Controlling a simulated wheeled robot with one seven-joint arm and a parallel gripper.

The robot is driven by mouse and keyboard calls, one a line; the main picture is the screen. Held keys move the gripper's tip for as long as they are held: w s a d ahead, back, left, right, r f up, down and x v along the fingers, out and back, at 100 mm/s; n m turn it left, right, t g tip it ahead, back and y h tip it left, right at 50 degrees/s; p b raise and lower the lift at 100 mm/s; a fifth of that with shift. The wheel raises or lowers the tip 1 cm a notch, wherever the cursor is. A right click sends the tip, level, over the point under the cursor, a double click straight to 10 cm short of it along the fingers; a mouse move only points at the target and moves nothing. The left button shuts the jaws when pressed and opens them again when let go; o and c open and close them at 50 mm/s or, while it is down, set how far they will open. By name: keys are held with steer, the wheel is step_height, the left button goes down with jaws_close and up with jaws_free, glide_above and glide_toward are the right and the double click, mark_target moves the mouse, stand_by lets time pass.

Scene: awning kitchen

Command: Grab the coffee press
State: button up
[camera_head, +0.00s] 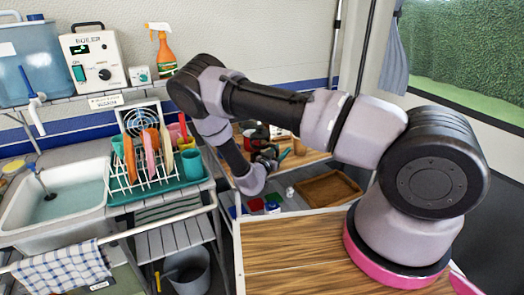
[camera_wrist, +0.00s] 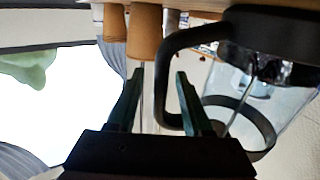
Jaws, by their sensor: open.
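The coffee press fills the right of the wrist view, with a clear glass body (camera_wrist: 282,104), a black lid and a black loop handle (camera_wrist: 161,85). It appears tilted in that picture. My gripper (camera_wrist: 158,82) is open, and the upright part of the handle shows between its two fingers with gaps at both sides. I cannot tell how deep the handle sits between them. In the head view my gripper (camera_head: 268,158) is at the shelf behind the wooden counter, small and partly covered by my arm. The press cannot be made out clearly there.
Orange-brown cups (camera_wrist: 145,32) stand close beside the handle in the wrist view. In the head view, a wooden tray (camera_head: 328,188) lies on the lower shelf to the right. A dish rack (camera_head: 150,165) and sink (camera_head: 60,195) are to the left.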

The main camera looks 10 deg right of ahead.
steer(key=shift+w+d, duration=0.1)
steer(key=shift+w, duration=0.05)
jaws_close()
steer(key=shift+r, duration=0.1)
stand_by(1.3)
